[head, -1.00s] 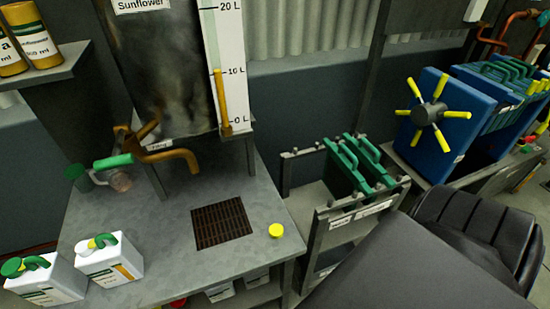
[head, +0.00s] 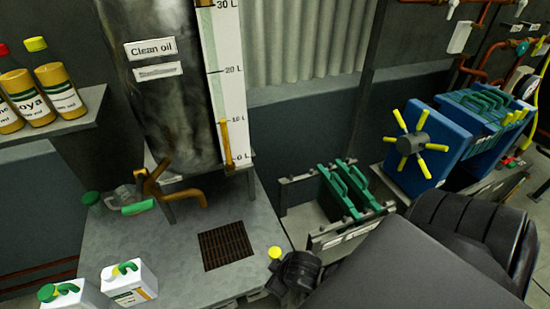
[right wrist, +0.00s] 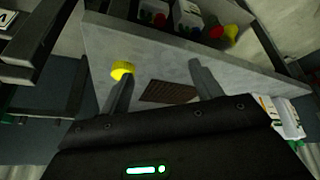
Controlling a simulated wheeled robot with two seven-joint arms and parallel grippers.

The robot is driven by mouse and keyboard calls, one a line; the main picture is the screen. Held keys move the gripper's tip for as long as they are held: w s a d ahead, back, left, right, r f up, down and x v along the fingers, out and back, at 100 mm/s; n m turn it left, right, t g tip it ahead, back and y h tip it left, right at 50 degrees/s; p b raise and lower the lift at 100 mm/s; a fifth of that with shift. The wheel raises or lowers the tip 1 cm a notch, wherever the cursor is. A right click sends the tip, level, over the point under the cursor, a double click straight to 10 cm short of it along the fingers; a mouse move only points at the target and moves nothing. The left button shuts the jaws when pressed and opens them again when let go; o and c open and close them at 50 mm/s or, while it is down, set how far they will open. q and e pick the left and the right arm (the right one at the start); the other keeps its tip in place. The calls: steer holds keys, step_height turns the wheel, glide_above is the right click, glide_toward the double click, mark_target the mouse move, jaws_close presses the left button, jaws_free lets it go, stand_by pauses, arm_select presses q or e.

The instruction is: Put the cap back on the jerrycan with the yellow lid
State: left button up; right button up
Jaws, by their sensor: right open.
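A yellow cap (head: 274,252) lies on the grey metal table near its right edge; it also shows in the right wrist view (right wrist: 122,69). My right gripper (head: 284,266) is just in front of the cap in the head view. In the right wrist view its fingers (right wrist: 158,80) are apart and empty, with the cap by the tip of the left-hand finger. A white jerrycan with a green handle (head: 128,286) stands at the table's front left; no yellow lid shows on it. A second jerrycan with a green cap (head: 72,297) is beside it. My left gripper is not in view.
A dark grate (head: 226,247) is set in the table left of the cap. The oil tank (head: 165,95) with brown taps (head: 185,195) stands behind. A frame with green plates (head: 345,190) stands right.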

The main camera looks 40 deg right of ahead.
steer(key=w+r+n+t, duration=0.1)
steer(key=w+r, duration=0.2)
steer(key=w, duration=0.1)
steer(key=n+g+y+p, duration=0.1)
steer(key=g+p, duration=0.1)
glide_toward(275, 254)
steer(key=d+r, duration=0.2)
steer(key=shift+s+a, duration=0.2)
steer(key=shift+s, duration=0.1)
steer(key=b+x, duration=0.1)
steer(key=x, duration=0.3)
steer(key=shift+a+f+b, duration=0.1)
steer(key=shift+f+b, duration=0.2)
steer(key=shift+b, duration=0.1)
steer(key=shift+w+a+f, duration=0.1)
steer(key=shift+w+f, duration=0.15)
steer(key=shift+f, duration=0.2)
steer(key=shift+f, duration=0.1)
